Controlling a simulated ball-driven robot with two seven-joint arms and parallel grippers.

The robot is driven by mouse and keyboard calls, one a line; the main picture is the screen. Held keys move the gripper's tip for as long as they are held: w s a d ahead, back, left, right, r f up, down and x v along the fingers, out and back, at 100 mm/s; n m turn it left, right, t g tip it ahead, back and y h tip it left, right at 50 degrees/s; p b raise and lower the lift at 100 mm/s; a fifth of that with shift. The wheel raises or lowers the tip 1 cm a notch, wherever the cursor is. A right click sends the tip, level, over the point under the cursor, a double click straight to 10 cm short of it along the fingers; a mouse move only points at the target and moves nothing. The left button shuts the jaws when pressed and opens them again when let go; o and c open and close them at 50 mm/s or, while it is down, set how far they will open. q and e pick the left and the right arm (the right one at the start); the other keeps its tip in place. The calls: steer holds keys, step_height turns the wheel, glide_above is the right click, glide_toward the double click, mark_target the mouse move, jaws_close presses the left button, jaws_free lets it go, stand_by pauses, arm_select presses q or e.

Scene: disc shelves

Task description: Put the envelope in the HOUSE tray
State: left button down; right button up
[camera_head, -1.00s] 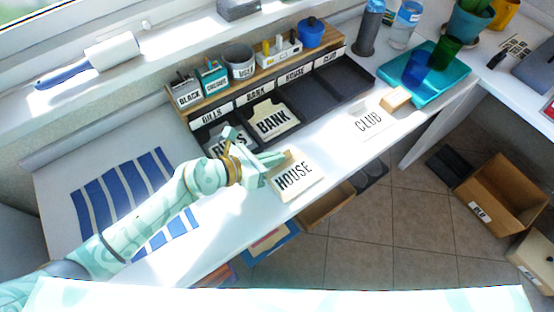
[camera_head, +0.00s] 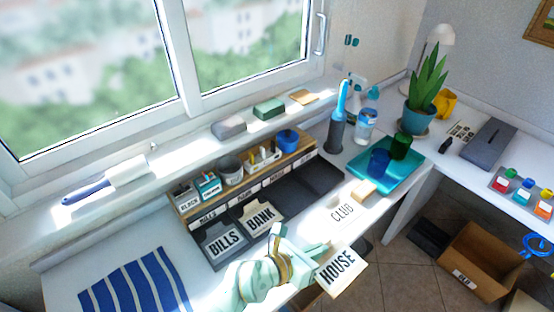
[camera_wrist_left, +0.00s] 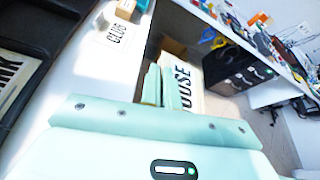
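The HOUSE envelope (camera_head: 340,268) is cream with black letters. My left gripper (camera_head: 318,252) is shut on its left edge and holds it out at the table's front edge. In the left wrist view the two fingers (camera_wrist_left: 161,86) are close together with the envelope (camera_wrist_left: 186,92) beside them, partly hidden. The HOUSE tray (camera_head: 292,200) is a dark, empty compartment, third from the left in the row, up and left of the gripper. My right gripper is not in view.
The BILLS envelope (camera_head: 224,240) and BANK envelope (camera_head: 262,217) lie in the two left trays. The CLUB envelope (camera_head: 342,211) lies on the table, with a wooden block (camera_head: 363,188) near it. A teal tray (camera_head: 385,172) with cups stands to the right. An organiser shelf (camera_head: 250,180) runs behind the trays.

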arm_select(q)
steer(key=shift+s+f, duration=0.25)
steer(key=shift+f, duration=0.05)
steer(key=a+r, duration=1)
steer(key=a, duration=0.6)
steer(key=a+r+n+t, duration=0.1)
steer(key=a+r, duration=1)
steer(key=a, duration=0.5)
steer(key=shift+s+r+y, duration=0.15)
steer(key=shift+s+y, duration=0.05)
steer(key=shift+y, duration=0.2)
